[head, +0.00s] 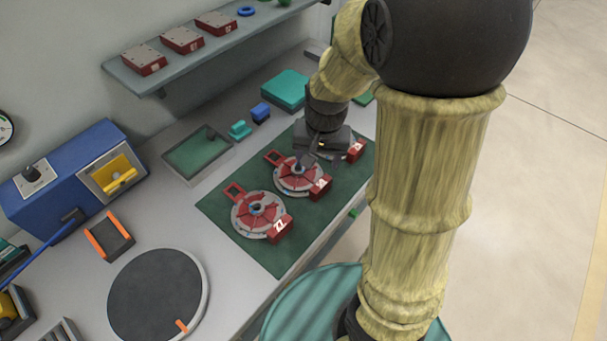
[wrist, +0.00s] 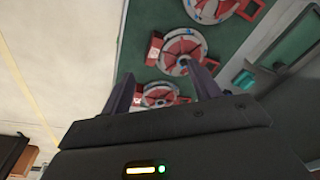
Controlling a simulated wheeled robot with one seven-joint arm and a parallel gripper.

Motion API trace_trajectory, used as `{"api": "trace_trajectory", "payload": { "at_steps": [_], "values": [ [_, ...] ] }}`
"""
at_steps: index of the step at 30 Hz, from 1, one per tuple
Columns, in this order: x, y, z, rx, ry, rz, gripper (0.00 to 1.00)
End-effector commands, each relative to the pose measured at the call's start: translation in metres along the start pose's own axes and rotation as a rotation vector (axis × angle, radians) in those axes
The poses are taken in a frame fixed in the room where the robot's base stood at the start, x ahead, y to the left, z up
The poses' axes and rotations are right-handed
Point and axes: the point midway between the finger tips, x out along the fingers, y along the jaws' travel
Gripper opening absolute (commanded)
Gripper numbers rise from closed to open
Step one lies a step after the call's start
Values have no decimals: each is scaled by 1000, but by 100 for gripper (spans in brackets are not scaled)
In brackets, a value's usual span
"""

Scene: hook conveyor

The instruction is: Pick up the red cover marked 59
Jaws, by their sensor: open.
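Red covers on round grey bodies sit in a row on a green mat (head: 222,207). The front one (head: 257,214) has a tag that looks like 27. The middle one (head: 297,174) has a tag (head: 320,187) that I cannot read surely. At the far end only a red tag (head: 356,150) shows past my gripper, its number unclear. I cannot tell which cover is 59. My gripper (head: 314,158) is open, low over the mat's far part. In the wrist view, the far cover (wrist: 159,94) shows between the fingers and the middle one (wrist: 181,47) shows beyond.
A glass-topped tray (head: 198,154), a teal block (head: 239,130) and a blue block (head: 260,112) stand behind the mat. A teal box (head: 286,89) is farther back. A shelf (head: 160,78) holds red blocks. A round dark turntable (head: 155,295) and blue machine (head: 75,180) are left.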

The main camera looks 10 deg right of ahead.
Motion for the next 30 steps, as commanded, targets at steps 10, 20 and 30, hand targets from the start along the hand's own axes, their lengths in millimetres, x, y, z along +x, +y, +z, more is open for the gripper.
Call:
{"api": "trace_trajectory", "payload": {
  "at_steps": [10,20,30],
  "values": [
    [-4,-55,-92,521,-99,86,62],
    [-2,-61,-100,589,-105,99,62],
    [22,-59,-95,585,-108,103,62]
  ]
}}
